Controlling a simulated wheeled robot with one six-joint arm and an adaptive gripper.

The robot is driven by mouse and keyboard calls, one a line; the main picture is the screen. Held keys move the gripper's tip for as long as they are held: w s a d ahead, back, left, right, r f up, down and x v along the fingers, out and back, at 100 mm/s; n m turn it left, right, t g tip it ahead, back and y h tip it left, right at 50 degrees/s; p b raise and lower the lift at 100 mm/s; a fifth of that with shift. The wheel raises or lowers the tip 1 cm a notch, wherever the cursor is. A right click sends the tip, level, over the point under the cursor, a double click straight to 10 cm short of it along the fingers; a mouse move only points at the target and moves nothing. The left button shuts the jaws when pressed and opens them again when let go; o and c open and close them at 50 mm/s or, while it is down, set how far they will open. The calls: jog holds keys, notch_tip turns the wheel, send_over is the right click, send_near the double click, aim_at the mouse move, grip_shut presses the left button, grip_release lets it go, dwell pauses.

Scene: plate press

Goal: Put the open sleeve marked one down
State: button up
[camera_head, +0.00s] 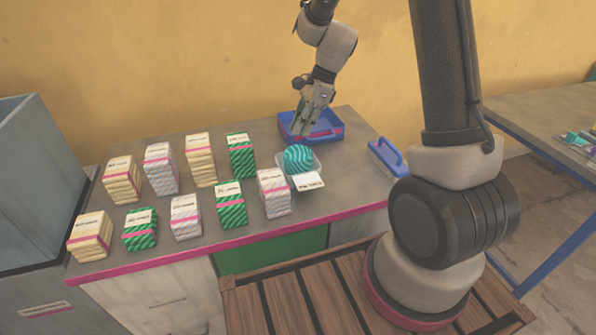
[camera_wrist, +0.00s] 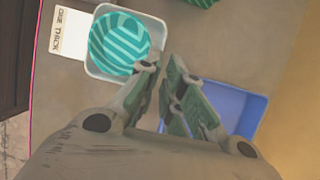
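Several banded sleeves stand in two rows on the counter, some cream (camera_head: 121,179), some grey-white (camera_head: 160,170), some green striped (camera_head: 241,155). Their small labels are too blurred for me to tell which is marked one. A round teal striped piece (camera_head: 298,158) sits in a pale open tray (camera_head: 283,157); it also shows in the wrist view (camera_wrist: 118,43). A white card (camera_head: 308,181) beside it seems to end in "THICK" in the wrist view (camera_wrist: 68,32). My gripper (camera_head: 303,133) is above the blue tray's left side. Its fingers (camera_wrist: 162,76) are apart with nothing visible between them.
The blue tray (camera_head: 333,137) stands at the counter's back right. A blue handled block (camera_head: 386,157) lies to its right. A grey bin (camera_head: 30,180) borders the counter's left end. Bare counter (camera_head: 230,125) shows behind the sleeves. Another table stands at far right.

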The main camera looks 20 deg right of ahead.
aim_at(294, 147)
jog(key=x, duration=0.7)
jog(key=shift+d+f, duration=0.1)
jog(key=shift+f, duration=0.15)
grip_shut()
